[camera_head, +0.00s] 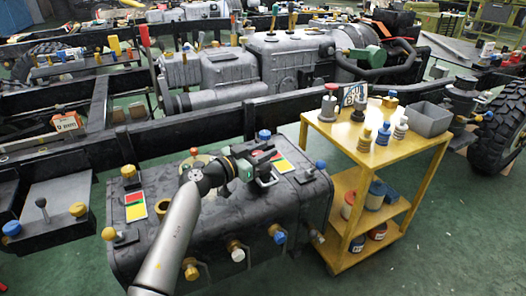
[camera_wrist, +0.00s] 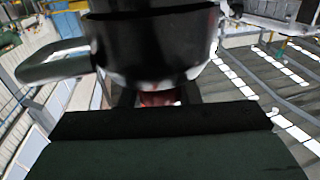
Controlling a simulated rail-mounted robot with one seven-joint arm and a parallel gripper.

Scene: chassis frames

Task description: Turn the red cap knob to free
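My gripper (camera_head: 268,168) is over the right part of the black tank (camera_head: 220,225), at the end of my grey arm. In the wrist view a small patch of red (camera_wrist: 160,98) shows between the dark fingers of my gripper, below a large black rounded body (camera_wrist: 150,45). This red patch may be the red cap knob, but most of it is hidden. I cannot tell whether the fingers touch it.
Blue knobs (camera_head: 264,134) and yellow and white valve handles (camera_head: 237,252) stick out around the tank. A yellow trolley (camera_head: 350,140) with bottles and a grey bin (camera_head: 428,118) stands close on the right. A black chassis rail (camera_head: 215,130) runs behind. Green floor is free at lower right.

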